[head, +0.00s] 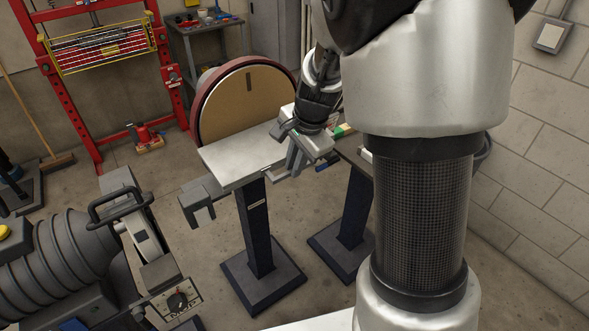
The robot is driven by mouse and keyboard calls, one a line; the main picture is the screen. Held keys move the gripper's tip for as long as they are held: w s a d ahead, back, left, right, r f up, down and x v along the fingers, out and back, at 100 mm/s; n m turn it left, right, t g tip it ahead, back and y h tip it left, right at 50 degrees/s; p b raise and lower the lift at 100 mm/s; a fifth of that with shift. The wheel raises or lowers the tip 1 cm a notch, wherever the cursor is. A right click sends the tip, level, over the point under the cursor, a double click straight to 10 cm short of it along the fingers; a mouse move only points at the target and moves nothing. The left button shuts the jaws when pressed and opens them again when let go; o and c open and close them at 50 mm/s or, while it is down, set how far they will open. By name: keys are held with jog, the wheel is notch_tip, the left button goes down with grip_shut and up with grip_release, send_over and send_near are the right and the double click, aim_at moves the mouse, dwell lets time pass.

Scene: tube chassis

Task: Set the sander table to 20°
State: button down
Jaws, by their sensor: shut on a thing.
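The disc sander has a large round tan disc (245,100) in a dark red housing. Its flat grey sander table (232,161) sits in front of the disc on a dark pedestal and looks close to level. No angle scale can be read from here. My gripper (300,158) is at the table's right end, its fingers pointing down and shut on the table's edge. The wrist and fingers hide that end of the table and the exact contact.
A grey machine with a black handle (121,208) and a control box with a dial (177,301) stand at the lower left. A second dark pedestal (352,215) stands right of the sander's. A red press frame (76,95) is at the back left.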

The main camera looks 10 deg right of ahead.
jog(key=shift+t, duration=0.6)
jog(key=f+b, duration=0.4)
jog(key=b, duration=0.1)
jog(key=shift+w+a+f, duration=0.15)
jog(key=shift+w+f, duration=0.05)
jog(key=shift+f, duration=0.15)
jog(key=c, duration=1.8)
grip_release()
jog(key=shift+r, duration=0.1)
jog(key=shift+r, duration=0.25)
jog(key=p+v, duration=0.1)
jog(key=v, duration=0.4)
jog(key=p+v, duration=0.2)
jog(key=v, duration=0.4)
jog(key=d+p+v, duration=0.1)
jog(key=v, duration=0.5)
jog(key=shift+f+p, duration=0.1)
jog(key=shift+p, duration=0.25)
